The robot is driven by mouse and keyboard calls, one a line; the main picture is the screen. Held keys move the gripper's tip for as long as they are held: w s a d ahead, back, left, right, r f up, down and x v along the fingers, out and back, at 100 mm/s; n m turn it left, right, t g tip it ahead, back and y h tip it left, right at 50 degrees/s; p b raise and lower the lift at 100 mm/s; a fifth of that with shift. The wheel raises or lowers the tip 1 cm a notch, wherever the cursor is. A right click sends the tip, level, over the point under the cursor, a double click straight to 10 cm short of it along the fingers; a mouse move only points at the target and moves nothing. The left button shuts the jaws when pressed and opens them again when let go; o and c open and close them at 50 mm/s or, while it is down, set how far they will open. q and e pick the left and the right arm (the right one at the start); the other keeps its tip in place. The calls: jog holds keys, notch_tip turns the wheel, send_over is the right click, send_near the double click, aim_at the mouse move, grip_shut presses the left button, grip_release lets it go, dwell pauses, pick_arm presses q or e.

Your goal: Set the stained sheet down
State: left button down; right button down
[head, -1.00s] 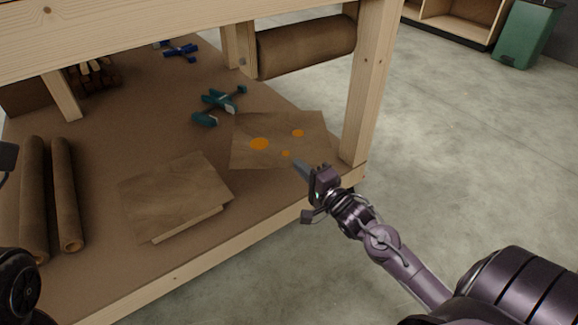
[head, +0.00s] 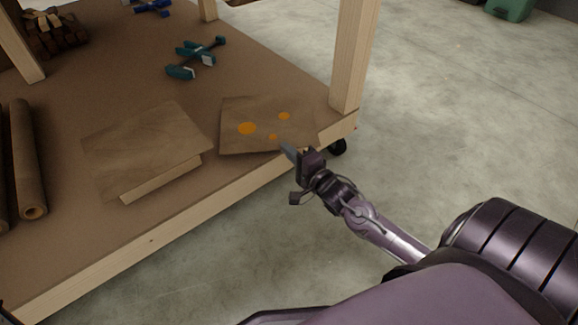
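The stained sheet (head: 255,112) is a thin brown sheet with orange spots. It lies on the brown lower shelf (head: 110,85) of a wooden bench, near the right front corner and beside the post. My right gripper (head: 289,151) is at the sheet's front edge, and a grey finger overlaps that edge in the picture. Its fingers are seen nearly edge-on, so I cannot tell whether they are apart or closed on the sheet. My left gripper is out of view.
A stack of plain brown sheets (head: 145,145) lies left of the stained sheet. Teal clamps (head: 190,62) lie behind, and a brown roll (head: 27,160) lies at the left. A wooden post (head: 353,55) rises at the shelf's right corner. Open concrete floor is on the right.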

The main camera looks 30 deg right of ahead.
notch_tip(320, 180, down, 4)
jog(key=shift+b, duration=1.25)
jog(key=c, duration=2.1)
grip_release()
jog(key=shift+f, duration=0.15)
jog(key=shift+c, duration=0.2)
jog(key=o, duration=0.5)
jog(key=shift+c, duration=0.2)
